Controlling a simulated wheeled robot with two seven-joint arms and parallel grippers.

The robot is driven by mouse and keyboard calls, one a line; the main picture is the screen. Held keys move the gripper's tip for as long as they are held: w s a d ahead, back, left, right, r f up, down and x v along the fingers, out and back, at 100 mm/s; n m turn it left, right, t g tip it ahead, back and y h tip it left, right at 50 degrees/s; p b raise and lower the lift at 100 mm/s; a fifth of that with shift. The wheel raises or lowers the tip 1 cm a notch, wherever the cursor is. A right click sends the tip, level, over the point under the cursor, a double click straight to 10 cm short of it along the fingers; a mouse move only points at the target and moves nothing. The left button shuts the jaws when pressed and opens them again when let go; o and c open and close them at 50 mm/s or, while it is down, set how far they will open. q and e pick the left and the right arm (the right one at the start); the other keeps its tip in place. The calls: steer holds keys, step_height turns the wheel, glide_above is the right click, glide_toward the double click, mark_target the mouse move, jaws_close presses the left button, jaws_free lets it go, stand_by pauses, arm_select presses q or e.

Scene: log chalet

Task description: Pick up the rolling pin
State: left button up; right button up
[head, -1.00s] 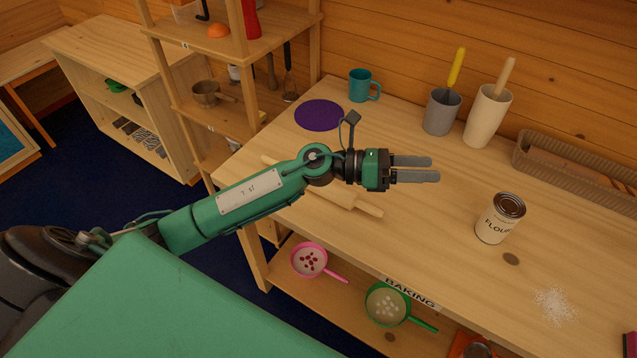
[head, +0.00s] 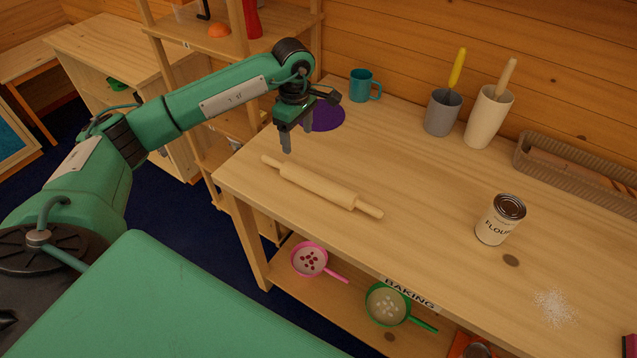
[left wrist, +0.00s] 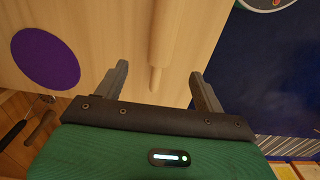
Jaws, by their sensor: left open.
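The wooden rolling pin (head: 318,187) lies flat on the wooden worktop (head: 420,215), slanting from upper left to lower right in the head view. My left gripper (head: 296,143) points down above the table near the pin's upper-left handle. It is open and empty. In the left wrist view the rolling pin (left wrist: 160,45) shows between and beyond the two fingers (left wrist: 155,85), with one handle pointing toward the gripper. The gripper appears above the pin and not touching it. My right gripper is not in view.
A purple round mat (head: 327,116) and a teal mug (head: 364,86) stand behind the pin. A flour can (head: 499,219) is to the right. Two utensil crocks (head: 487,117) and a long basket (head: 570,165) line the wall. A shelf post (head: 240,55) rises close to my left arm.

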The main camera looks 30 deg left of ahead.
mark_target(299, 168)
arm_select(q)
step_height(299, 168, down, 8)
steer(key=shift+r+p, duration=0.25)
steer(key=shift+p, duration=0.65)
steer(key=shift+s+f, duration=0.1)
steer(key=shift+f, duration=0.1)
step_height(299, 168, down, 4)
steer(key=p, duration=0.2)
steer(key=shift+s+f+p, duration=0.1)
steer(key=shift+s+p, duration=0.05)
steer(key=shift+p, duration=0.2)
steer(key=shift+f, duration=0.3)
steer(key=c, duration=1.3)
steer(key=shift+r, duration=0.15)
